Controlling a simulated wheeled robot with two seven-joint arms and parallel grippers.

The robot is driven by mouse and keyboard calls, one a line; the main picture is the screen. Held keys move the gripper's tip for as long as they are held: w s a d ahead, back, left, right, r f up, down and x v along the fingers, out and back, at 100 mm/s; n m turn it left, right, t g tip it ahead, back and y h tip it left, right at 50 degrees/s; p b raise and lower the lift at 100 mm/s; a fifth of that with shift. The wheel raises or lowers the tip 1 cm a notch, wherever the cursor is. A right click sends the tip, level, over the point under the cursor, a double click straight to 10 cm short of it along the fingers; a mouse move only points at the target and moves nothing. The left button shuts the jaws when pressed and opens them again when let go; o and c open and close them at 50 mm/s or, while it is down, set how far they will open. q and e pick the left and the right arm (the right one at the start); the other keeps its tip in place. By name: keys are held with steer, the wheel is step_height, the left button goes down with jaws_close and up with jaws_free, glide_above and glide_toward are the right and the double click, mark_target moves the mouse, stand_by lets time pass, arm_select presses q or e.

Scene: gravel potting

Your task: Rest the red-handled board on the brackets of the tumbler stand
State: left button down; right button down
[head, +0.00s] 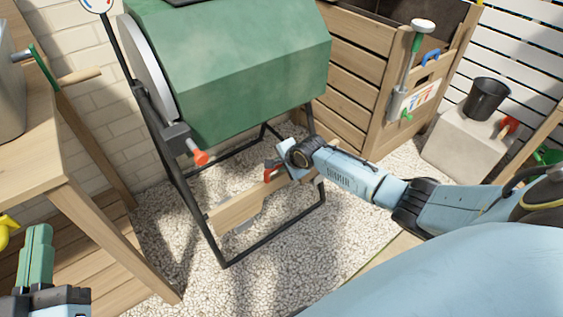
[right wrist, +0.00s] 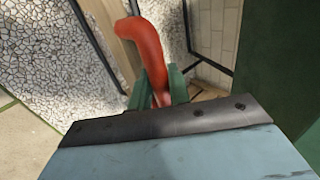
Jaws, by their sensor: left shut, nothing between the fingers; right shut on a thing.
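The wooden board (head: 240,208) is a pale plank lying slantwise across the lower front of the black tumbler stand (head: 187,200). Its red handle (head: 270,170) is beside my right gripper (head: 279,163). In the right wrist view the curved red handle (right wrist: 147,48) sits between the green fingers of my right gripper (right wrist: 160,92), which is shut on it. The board's left end is near the stand's front left leg. I cannot tell whether the board touches the brackets; my gripper and arm hide part of its right side. My left gripper (head: 39,245) is shut and empty at the lower left.
The green drum (head: 240,75) hangs in the stand above the board. A wooden bench (head: 40,180) stands left. A slatted wooden bin (head: 350,75) is behind, and a pale block with a black pot (head: 486,98) stands right. White gravel (head: 180,260) covers the ground.

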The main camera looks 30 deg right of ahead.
steer(key=shift+w+f, duration=0.1)
steer(key=shift+f, duration=0.15)
stand_by(0.4)
steer(key=c, duration=0.7)
jaws_free()
steer(key=shift+f, duration=0.2)
steer(key=shift+c, duration=0.2)
